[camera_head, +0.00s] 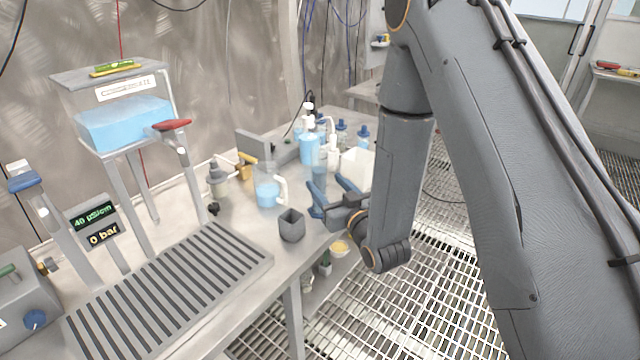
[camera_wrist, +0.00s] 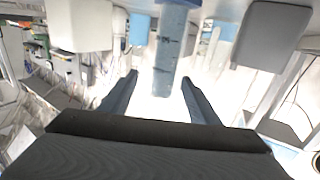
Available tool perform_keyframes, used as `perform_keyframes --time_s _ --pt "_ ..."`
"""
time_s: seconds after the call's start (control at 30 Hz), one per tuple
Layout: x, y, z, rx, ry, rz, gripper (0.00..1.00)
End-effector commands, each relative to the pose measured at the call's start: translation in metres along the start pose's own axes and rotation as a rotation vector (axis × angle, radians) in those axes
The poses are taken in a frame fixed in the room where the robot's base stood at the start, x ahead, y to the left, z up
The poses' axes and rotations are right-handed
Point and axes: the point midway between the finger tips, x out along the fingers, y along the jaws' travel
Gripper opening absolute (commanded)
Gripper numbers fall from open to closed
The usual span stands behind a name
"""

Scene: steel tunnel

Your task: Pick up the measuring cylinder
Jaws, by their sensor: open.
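The measuring cylinder (camera_head: 319,176) is a clear, narrow vessel with blue liquid, standing on the bench just beyond my gripper in the head view. My gripper (camera_head: 327,182) is open with blue fingers, at the bench's front edge, pointing toward the cylinder. In the wrist view the cylinder (camera_wrist: 172,50) runs down from the top edge, and its near end shows between the tips of my open gripper (camera_wrist: 159,78). The fingers do not appear to touch it. Whether it stands fully between the fingers in depth, I cannot tell.
A grey square cup (camera_head: 292,226) stands left of my gripper. A jug of blue liquid (camera_head: 268,190) is behind the cup. A white container (camera_head: 357,168) stands close on the right. Blue-liquid bottles (camera_head: 309,148) stand behind. A slatted drain tray (camera_head: 170,290) fills the near left.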

Motion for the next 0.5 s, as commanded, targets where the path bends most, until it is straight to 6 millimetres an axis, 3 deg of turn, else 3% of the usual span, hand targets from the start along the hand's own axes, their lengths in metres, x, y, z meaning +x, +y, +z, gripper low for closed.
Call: perform_keyframes --time_s 0.5 --pt "0.047 -0.008 -0.009 0.002 0.025 -0.009 0.56"
